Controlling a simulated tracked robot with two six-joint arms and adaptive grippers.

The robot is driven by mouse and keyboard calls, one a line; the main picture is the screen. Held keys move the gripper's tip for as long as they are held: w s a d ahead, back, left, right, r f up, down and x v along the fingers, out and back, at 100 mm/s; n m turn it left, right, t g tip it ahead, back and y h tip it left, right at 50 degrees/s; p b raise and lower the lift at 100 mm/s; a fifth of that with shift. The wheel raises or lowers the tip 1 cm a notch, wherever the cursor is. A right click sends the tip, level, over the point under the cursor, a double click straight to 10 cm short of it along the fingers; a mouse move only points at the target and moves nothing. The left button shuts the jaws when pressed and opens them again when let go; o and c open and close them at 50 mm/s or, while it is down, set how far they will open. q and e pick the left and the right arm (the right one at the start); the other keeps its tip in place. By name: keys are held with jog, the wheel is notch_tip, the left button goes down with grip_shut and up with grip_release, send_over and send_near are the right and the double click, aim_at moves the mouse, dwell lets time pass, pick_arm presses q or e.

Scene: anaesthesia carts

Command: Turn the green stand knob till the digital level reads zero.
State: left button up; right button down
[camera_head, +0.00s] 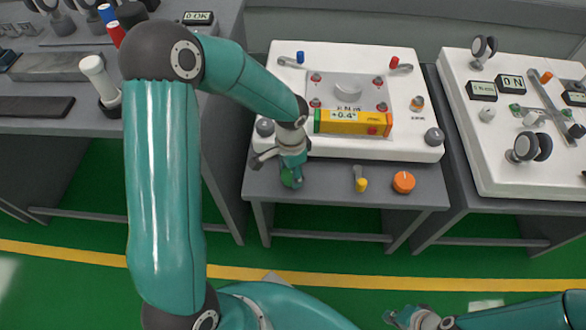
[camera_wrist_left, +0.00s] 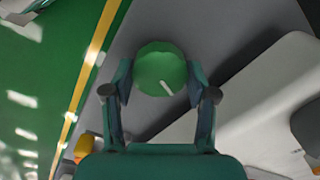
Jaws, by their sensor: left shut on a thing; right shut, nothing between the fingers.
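The green stand knob (camera_wrist_left: 158,66) has a white mark line that points to the lower right in the left wrist view. It sits at the front left of the grey stand and is mostly hidden by my gripper in the head view (camera_head: 291,179). My left gripper (camera_wrist_left: 160,80) is shut on the knob, with one finger on each side. The digital level (camera_head: 350,122) is a yellow bar with green and red parts, lying on the white plate's front; it reads +0.4°. My right gripper (camera_head: 408,318) is shut and empty, low in the head view, away from the stand.
A yellow-handled lever (camera_head: 361,183) and an orange knob (camera_head: 403,182) sit on the stand's front edge, right of the green knob. The white plate (camera_head: 260,95) carries small coloured parts. Another white panel (camera_head: 500,175) stands right, and a grey bench with bottles left.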

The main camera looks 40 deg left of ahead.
pick_arm(q)
jog(key=m+p, duration=0.1)
jog(key=m, duration=0.2)
jog(key=m+p, duration=0.1)
jog(key=m, duration=0.1)
jog(key=shift+w+r+m+p, duration=0.25)
jog(key=shift+m+p, duration=0.05)
jog(key=shift+f+m+p, duration=0.1)
jog(key=shift+m+p, duration=0.75)
jog(key=shift+m, duration=0.95)
jog(key=o, duration=1)
jog(key=shift+c, duration=0.2)
jog(key=shift+o, duration=1)
jog(key=shift+s+f, duration=0.1)
